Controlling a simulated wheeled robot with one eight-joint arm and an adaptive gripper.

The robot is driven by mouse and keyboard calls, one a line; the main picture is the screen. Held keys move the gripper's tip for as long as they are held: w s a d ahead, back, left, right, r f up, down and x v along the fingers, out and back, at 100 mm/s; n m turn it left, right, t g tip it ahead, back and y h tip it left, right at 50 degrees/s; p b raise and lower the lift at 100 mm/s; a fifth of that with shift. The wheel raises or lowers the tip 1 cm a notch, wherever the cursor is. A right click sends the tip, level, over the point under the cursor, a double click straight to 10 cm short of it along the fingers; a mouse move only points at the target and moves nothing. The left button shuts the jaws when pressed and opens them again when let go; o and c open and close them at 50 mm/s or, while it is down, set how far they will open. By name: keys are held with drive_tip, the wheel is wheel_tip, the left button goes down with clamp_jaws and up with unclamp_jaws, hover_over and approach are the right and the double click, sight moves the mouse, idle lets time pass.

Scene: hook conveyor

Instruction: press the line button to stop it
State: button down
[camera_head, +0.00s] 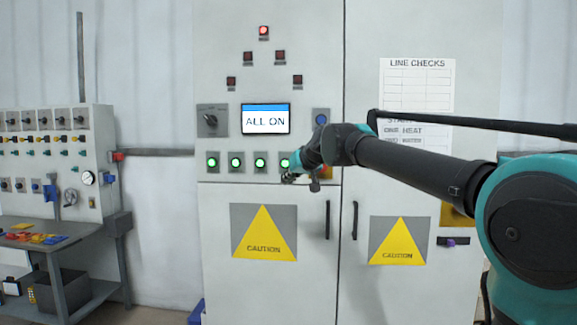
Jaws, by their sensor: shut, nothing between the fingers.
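A tall white control cabinet (225,60) stands in front of me. It carries a screen (265,119) reading "ALL ON" and a row of green-lit buttons (236,162) below it. A dark rotary switch (211,120) is left of the screen, and a blue button (321,118) is to its right. My gripper (288,178) is shut and empty, in front of the right end of the green row. It partly covers the rightmost green button (284,162) and a yellow-orange plate beside it. I cannot tell whether it touches the panel. Which button is the line button is not readable.
A red lamp (264,31) is lit above several dark ones. A "LINE CHECKS" sheet (416,85) and caution signs (264,232) are on the doors, with handles (328,220) protruding. A bench (60,255) with small parts stands left. Floor shows between bench and cabinet.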

sight(286, 163)
drive_tip(key=r, duration=0.2)
drive_tip(key=a+r, duration=0.1)
drive_tip(key=shift+w+a+r, duration=0.15)
drive_tip(key=shift+a+r, duration=0.05)
drive_tip(key=shift+r, duration=0.2)
drive_tip(key=shift+w+d, duration=0.15)
drive_tip(key=shift+w, duration=4.25)
drive_tip(key=shift+w, duration=0.1)
drive_tip(key=shift+w, duration=0.3)
drive_tip(key=shift+w, duration=0.45)
drive_tip(key=shift+s, duration=0.85)
